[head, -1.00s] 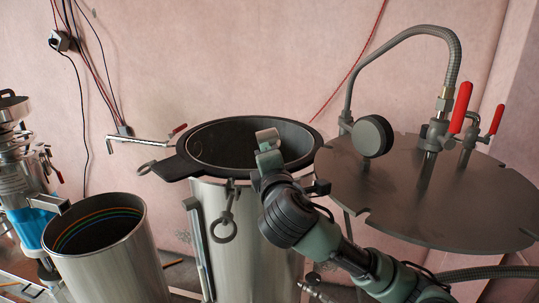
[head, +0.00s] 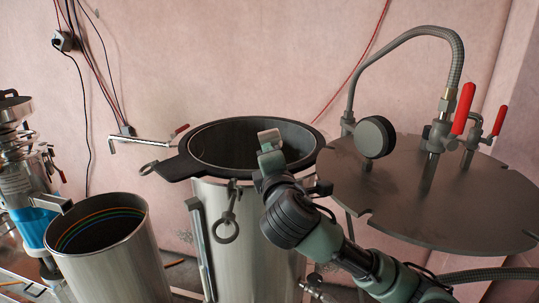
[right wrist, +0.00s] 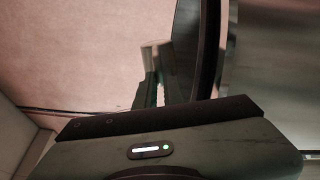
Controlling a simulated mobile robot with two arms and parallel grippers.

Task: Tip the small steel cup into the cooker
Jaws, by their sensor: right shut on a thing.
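The cooker (head: 262,245) is a tall steel vessel with a wide black rim (head: 178,167) and an open, dark mouth, in the middle of the head view. My right gripper (head: 270,152) reaches over the near side of this mouth from the lower right. It is shut on the small steel cup (head: 269,136), a small pale metal piece at its tips. The cup also shows small in the right wrist view (right wrist: 150,53), beyond the gripper fingers (right wrist: 152,92). The cup's inside is hidden, and I cannot tell whether it holds anything. My left gripper is out of view.
A round steel lid (head: 425,200) with a gauge (head: 373,137), red-handled valves and a hose stands close on the right. An open steel pot (head: 115,262) is at the lower left. A machine with blue liquid (head: 32,222) stands at the far left.

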